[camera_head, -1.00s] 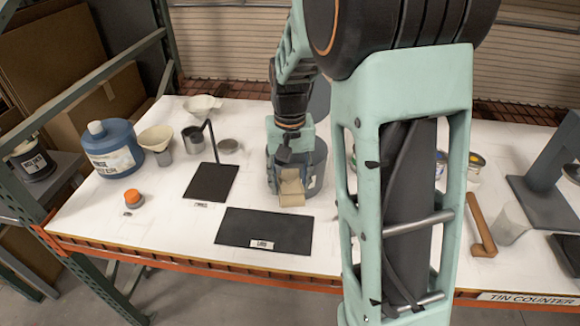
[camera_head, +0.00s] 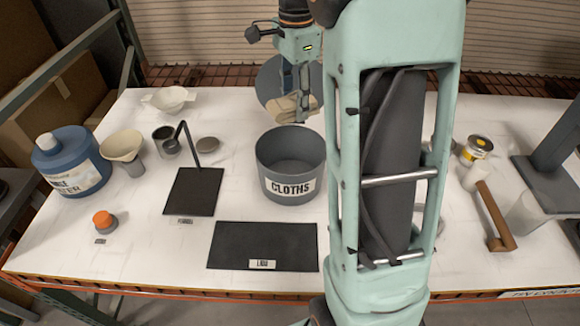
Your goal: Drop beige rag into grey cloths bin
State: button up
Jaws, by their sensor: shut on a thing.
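The beige rag (camera_head: 289,108) is folded and held in my gripper (camera_head: 297,100), which is shut on it. The rag hangs above and just behind the grey cloths bin (camera_head: 290,187), a round open tub with a "CLOTHS" label on its front. The bin's inside shows and looks empty. In this view the rag appears above the bin's back rim; its exact height cannot be told. A round grey disc (camera_head: 268,78), perhaps the bin's lid, stands upright behind the gripper.
A black mat (camera_head: 262,240) lies in front of the bin. A dark stand with an upright rod (camera_head: 193,190) is left of it. A blue jug (camera_head: 70,165), beige funnel (camera_head: 122,146) and orange-capped item (camera_head: 104,221) are further left.

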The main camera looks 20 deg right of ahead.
jog(key=shift+f+b, duration=2.25)
jog(key=shift+f, duration=0.6)
jog(key=o, duration=1.2)
jog(key=shift+r, duration=0.1)
notch_tip(320, 180, up, 12)
jog(key=shift+f, duration=0.1)
